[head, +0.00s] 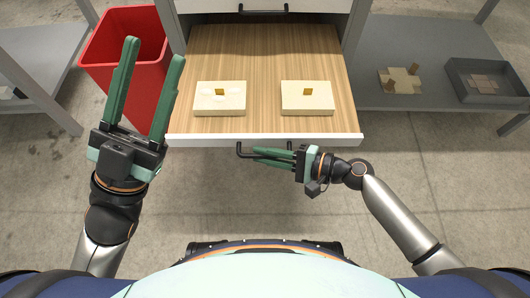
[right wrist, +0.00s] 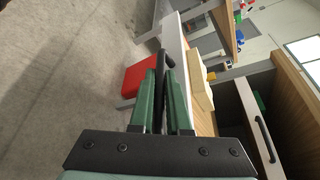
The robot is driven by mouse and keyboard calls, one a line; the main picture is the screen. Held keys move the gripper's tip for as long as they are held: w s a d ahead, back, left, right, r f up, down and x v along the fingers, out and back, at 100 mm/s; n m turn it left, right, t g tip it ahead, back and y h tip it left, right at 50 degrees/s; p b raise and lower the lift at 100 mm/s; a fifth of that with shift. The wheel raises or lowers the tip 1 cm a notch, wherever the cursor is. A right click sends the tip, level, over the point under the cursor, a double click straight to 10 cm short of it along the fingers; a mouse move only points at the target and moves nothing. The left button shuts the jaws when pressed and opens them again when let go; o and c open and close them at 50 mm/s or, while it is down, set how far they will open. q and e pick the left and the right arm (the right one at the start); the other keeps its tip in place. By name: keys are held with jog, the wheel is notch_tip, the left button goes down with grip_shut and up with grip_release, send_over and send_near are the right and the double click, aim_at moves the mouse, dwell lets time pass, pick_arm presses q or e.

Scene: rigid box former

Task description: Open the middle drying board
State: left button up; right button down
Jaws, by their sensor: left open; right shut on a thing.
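The middle drying board (head: 262,65) is a wood-grained drawer with a white front edge, and it is pulled well out from the white cabinet. Two cream boxes, left (head: 220,98) and right (head: 307,98), lie on it, each with a small brown square on top. My right gripper (head: 268,155) is shut on the board's black handle (head: 242,150). The right wrist view shows the handle (right wrist: 167,60) between the green fingers. My left gripper (head: 155,50) is open and empty, over the red bin's side, left of the board.
A red bin (head: 100,62) stands left of the board. Another black handle (head: 263,11) is on the cabinet above. A grey table (head: 420,50) at the right holds a cream piece with brown tabs (head: 400,80) and a dark tray (head: 490,97). The floor in front is clear.

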aim_at(265, 134)
dwell(0.7)
jog(key=w+b, duration=0.1)
jog(key=w, duration=0.3)
jog(key=shift+w+f, duration=0.1)
jog(key=shift+w, duration=0.15)
jog(key=shift+w+b, duration=0.35)
jog(key=shift+w, duration=0.15)
jog(key=c, duration=0.9)
grip_release()
